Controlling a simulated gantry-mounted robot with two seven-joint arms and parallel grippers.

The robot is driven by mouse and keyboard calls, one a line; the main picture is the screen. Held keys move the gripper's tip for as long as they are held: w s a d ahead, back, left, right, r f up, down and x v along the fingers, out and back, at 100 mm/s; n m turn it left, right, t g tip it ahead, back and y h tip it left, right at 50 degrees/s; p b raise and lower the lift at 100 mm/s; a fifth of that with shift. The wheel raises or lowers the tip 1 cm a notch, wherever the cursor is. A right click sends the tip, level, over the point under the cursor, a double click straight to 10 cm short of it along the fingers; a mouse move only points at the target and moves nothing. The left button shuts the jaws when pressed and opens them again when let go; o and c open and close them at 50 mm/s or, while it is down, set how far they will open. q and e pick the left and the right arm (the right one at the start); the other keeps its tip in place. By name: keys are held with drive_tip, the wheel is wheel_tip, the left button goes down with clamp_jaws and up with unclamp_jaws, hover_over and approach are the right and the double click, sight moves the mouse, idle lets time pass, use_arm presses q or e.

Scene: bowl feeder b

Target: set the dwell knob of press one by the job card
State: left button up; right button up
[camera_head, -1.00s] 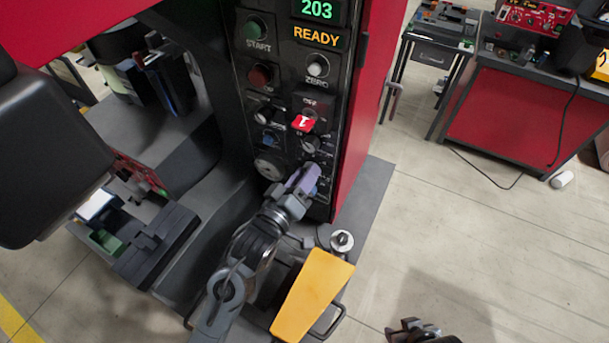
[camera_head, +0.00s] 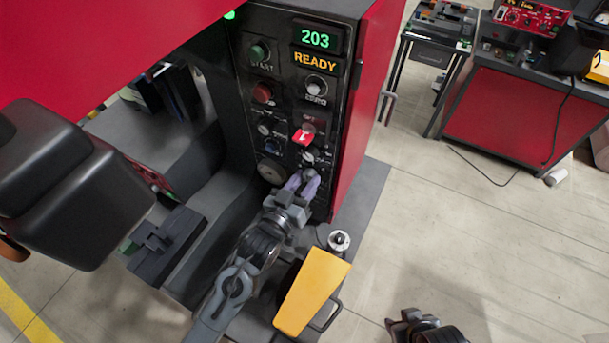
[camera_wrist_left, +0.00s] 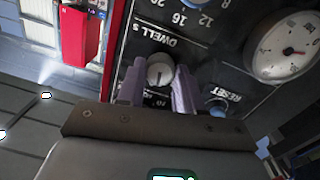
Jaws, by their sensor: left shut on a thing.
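Press one's black control panel (camera_head: 331,106) carries a red tag with a 1 (camera_head: 303,136) and displays reading 203 and READY. In the left wrist view, the pale dwell knob (camera_wrist_left: 159,71), with a dark pointer line, sits beside the DWELL S lettering. The purple fingers of my left gripper (camera_wrist_left: 157,92) are shut on it, one on each side. In the head view, my left gripper (camera_head: 303,184) is at the lower panel and hides the knob. My right gripper (camera_head: 398,325) is low at the bottom edge, away from the press; its jaw opening is unclear. I cannot make out the job card.
A RESET button (camera_wrist_left: 217,108) and a round gauge (camera_wrist_left: 287,47) are close to the left fingers. A yellow slanted part (camera_head: 312,290) stands below the panel. A red bench (camera_head: 505,110) stands at the right. The floor between is mostly clear.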

use_arm(q)
drive_tip(key=m+p, duration=0.3)
drive_tip(key=m, duration=0.3)
drive_tip(key=shift+r, duration=0.2)
drive_tip(key=shift+d+f+m+y+p, duration=0.1)
drive_tip(key=shift+m+y+p, duration=0.1)
drive_tip(key=shift+m+p, duration=0.7)
drive_tip(key=shift+f+m+y+p, duration=0.1)
drive_tip(key=shift+m+y+p, duration=0.15)
drive_tip(key=shift+m, duration=1.15)
drive_tip(key=o, duration=1)
drive_tip(key=shift+o, duration=0.2)
drive_tip(key=shift+s, duration=0.15)
drive_tip(key=b+v, duration=0.1)
drive_tip(key=v, duration=0.9)
drive_tip(key=shift+s+a, duration=0.2)
drive_tip(key=shift+a, duration=0.05)
